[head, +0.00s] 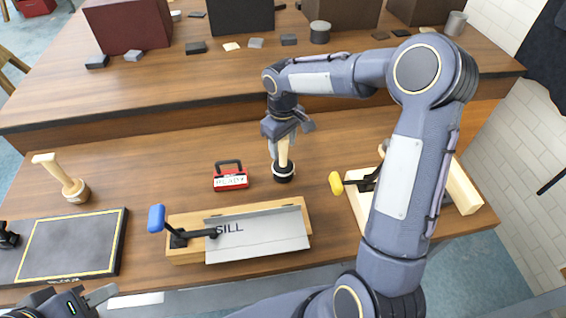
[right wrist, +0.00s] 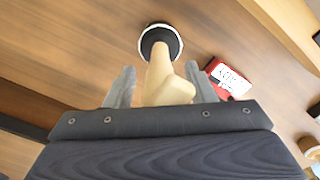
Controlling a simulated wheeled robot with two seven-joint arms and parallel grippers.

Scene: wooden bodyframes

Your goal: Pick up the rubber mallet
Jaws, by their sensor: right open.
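The rubber mallet (head: 283,170) stands upright on its black head, with its pale wooden handle pointing up, near the middle of the bench. My right gripper (head: 286,143) is open around the handle, one finger on each side. In the right wrist view there are gaps between the handle and both fingers (right wrist: 158,74). My left gripper (head: 85,302) is at the bottom left corner, partly cut off, away from the mallet.
A red box labelled READY (head: 230,178) stands just left of the mallet. A wooden fixture with a SILL plate and blue-handled clamp (head: 185,255) lies in front. A yellow-handled clamp (head: 337,184) is to the right. Another wooden-handled tool (head: 75,190) stands left, above a dark mat (head: 70,248).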

